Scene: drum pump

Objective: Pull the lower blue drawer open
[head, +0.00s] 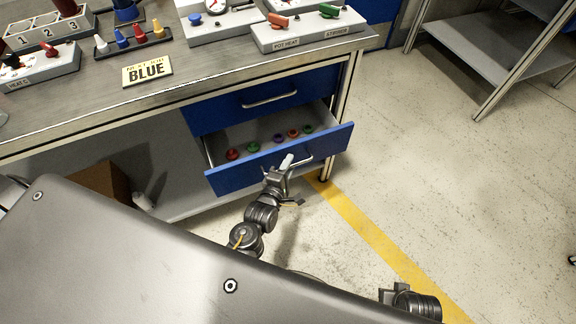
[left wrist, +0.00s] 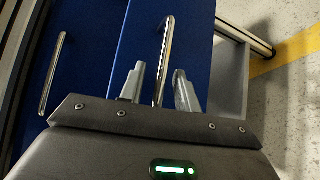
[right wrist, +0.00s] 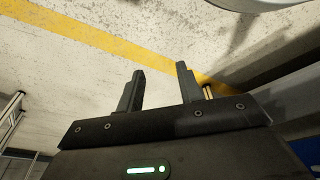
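The lower blue drawer (head: 230,179) is pulled out, with its inside showing. Its silver bar handle (head: 303,163) is on the front panel and also shows in the left wrist view (left wrist: 167,45). My left gripper (head: 282,170) is at this handle. In the left wrist view, its two fingers (left wrist: 158,88) stand apart on either side of the bar, with gaps between. My right gripper (right wrist: 158,90) is open and empty over the floor; part of its arm shows at the bottom right of the head view.
The upper blue drawer (head: 245,104) is shut. Several coloured knobs (head: 280,138) lie in the lower drawer. The workbench top (head: 95,113) carries panels and a BLUE sign (head: 147,71). A cardboard box (head: 103,181) is under the bench.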

